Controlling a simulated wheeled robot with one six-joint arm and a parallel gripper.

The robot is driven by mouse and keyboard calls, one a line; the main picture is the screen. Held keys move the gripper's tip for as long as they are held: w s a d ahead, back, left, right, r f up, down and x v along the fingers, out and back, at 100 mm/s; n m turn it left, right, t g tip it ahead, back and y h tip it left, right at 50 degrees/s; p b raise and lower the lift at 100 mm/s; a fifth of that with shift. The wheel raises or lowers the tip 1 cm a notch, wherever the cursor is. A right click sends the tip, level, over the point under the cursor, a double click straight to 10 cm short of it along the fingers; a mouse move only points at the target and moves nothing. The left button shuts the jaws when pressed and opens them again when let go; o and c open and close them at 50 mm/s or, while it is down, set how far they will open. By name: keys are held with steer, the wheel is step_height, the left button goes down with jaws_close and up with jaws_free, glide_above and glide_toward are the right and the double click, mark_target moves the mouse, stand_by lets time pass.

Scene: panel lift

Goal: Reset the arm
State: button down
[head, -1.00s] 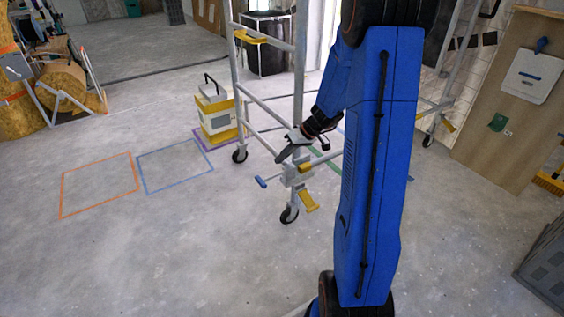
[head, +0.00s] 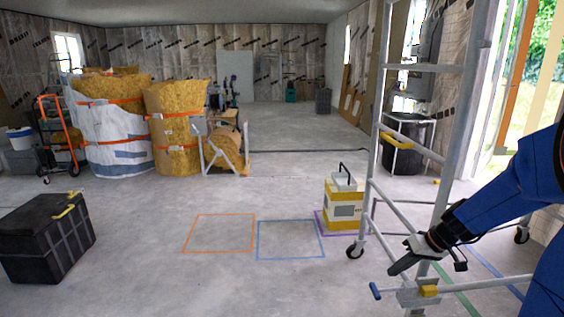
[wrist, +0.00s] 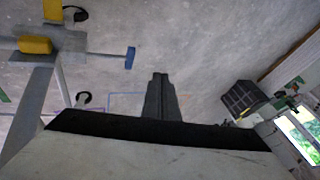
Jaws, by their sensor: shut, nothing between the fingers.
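My blue arm enters at the right of the head view. My gripper (head: 403,263) is shut and empty, pointing left in front of the lift frame. In the wrist view its closed fingers (wrist: 158,92) point out over bare floor. The grey metal lift frame (head: 468,110) stands on castors at the right. Its crank with a blue handle (head: 375,291) and a yellow part (head: 429,291) is just below my gripper in the head view. In the wrist view the blue handle (wrist: 130,58) lies left of the fingers, apart from them.
A yellow and white box (head: 343,208) stands beside the frame. Orange (head: 218,215) and blue (head: 290,258) taped squares on the floor are empty. A black chest (head: 45,240) is at the left. Insulation rolls (head: 177,100) stand behind. The middle floor is clear.

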steer(key=s+a+r+h, duration=0.1)
steer(key=s+a+r, duration=0.25)
steer(key=s, duration=0.35)
steer(key=s+a+r+h, duration=0.1)
steer(key=s+a+r, duration=0.25)
steer(key=s, duration=0.25)
steer(key=s+r+m+t+h, duration=0.1)
steer(key=s+r+m+h, duration=0.1)
steer(key=s, duration=1.1)
steer(key=shift+s+d+r+h, duration=0.35)
steer(key=shift+r+h, duration=0.25)
steer(key=shift+r, duration=0.4)
